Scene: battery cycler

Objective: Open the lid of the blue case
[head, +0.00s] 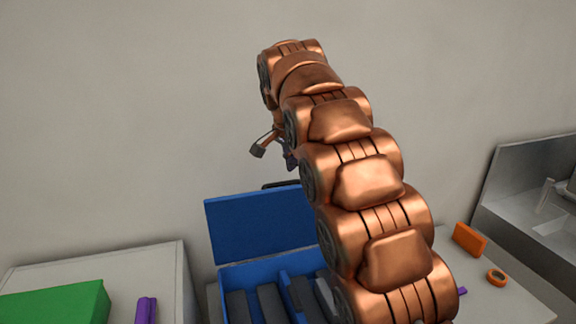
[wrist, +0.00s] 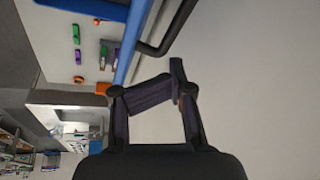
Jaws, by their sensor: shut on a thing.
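The blue case (head: 225,281) stands on the worktop with its lid (head: 258,226) raised, leaning back near upright. The inside, with several dark packs, shows from the front. A dark handle (head: 280,184) is at the lid's upper edge; it also shows in the wrist view (wrist: 163,46). My gripper (head: 274,155) is above the lid's top edge, partly hidden by my arm. In the wrist view its fingers (wrist: 165,88) are drawn together, one pad turned across toward the other. The handle appears apart from the pads; what they grip cannot be made out.
A green box (head: 57,303) and a purple object (head: 146,311) lie on the left. An orange block (head: 469,239) and an orange ring (head: 496,278) lie on the right, near a grey metal basin (head: 530,220). A plain wall is behind.

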